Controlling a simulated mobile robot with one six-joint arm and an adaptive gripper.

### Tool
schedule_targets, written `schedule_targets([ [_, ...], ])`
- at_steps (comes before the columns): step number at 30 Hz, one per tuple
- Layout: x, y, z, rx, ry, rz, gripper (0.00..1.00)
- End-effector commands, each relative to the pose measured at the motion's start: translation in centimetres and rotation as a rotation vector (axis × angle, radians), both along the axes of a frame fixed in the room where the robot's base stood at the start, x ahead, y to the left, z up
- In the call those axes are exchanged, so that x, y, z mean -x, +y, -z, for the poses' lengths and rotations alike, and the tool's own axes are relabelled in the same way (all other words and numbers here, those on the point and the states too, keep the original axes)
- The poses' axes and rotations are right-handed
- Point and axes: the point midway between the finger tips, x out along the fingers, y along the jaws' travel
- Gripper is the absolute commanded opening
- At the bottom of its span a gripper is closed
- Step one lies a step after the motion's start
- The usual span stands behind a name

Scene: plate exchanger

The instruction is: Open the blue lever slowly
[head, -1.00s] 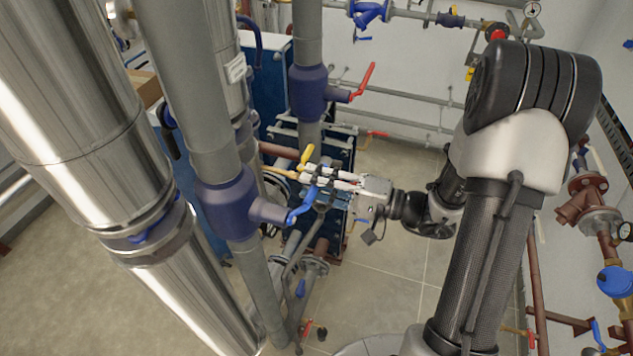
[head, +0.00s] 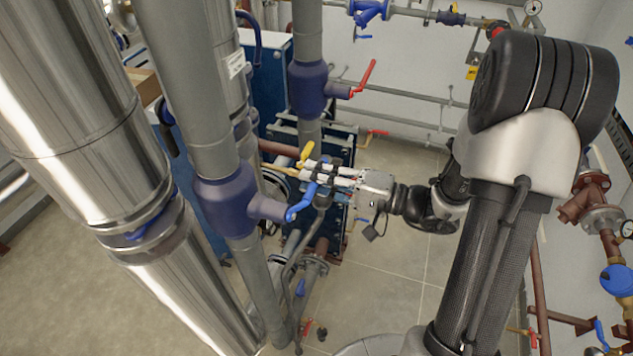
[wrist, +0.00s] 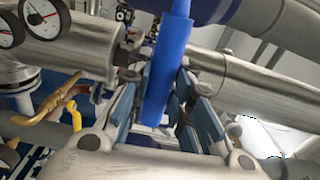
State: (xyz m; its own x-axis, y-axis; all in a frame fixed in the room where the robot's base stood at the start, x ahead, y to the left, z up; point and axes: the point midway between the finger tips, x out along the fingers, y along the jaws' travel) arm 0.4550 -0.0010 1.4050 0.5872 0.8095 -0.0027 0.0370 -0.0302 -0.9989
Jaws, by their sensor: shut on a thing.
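The blue lever (head: 300,204) sticks out from the dark blue valve body (head: 226,205) on the grey vertical pipe in the head view. It slants up to the right, and its upper end is at my gripper (head: 312,172). In the wrist view the blue lever (wrist: 166,70) runs upright between the two finger pads of my gripper (wrist: 160,88). The fingers are shut on it, one on each side. The contact faces are partly hidden by the lever and the fingers.
A yellow lever (head: 306,152) is close beside the fingertips; a yellow handle (wrist: 50,102) shows left in the wrist view. Shiny thick pipes (head: 75,110) stand on the left. A red lever (head: 364,78) is above. Open tiled floor (head: 400,270) lies below right.

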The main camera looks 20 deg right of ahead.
Motion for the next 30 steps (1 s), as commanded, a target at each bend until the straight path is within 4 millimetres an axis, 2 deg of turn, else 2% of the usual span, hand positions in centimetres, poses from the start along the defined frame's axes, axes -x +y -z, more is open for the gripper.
schedule_targets([
  [7,-0.1,-0.1,-0.8,0.065,-0.096,0.000,0.00],
  [19,-0.1,-0.1,-1.3,0.072,-0.107,0.000,0.00],
  [20,-0.1,-0.1,-1.3,0.072,-0.106,0.000,0.21],
  [28,-0.1,-0.1,-1.3,0.072,-0.104,0.001,0.40],
  [30,-0.1,-0.1,-1.3,0.072,-0.104,0.001,0.41],
])
